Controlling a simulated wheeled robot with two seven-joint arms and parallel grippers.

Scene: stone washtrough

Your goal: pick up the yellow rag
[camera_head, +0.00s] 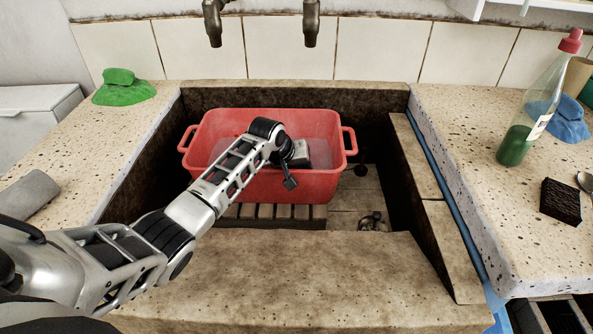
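I see no yellow rag in this view. My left arm reaches in from the left over the trough, and my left gripper (290,180) is at the red basin (245,187), above its inside and near wall. One dark finger points down; the rest of the gripper is hidden by the wrist, so I cannot tell whether it is open or holds anything. Much of the basin's inside is hidden by my arm. A green rag (123,92) lies bunched on the left counter, and a blue rag (563,122) lies on the right counter. My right gripper is not in view.
The basin stands in the stone trough (290,255) on a slatted rack (270,217). Two taps (212,22) hang above. A bottle with green liquid (517,143) and a dark sponge (560,201) stand at right. A grey object (28,193) lies on the left counter.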

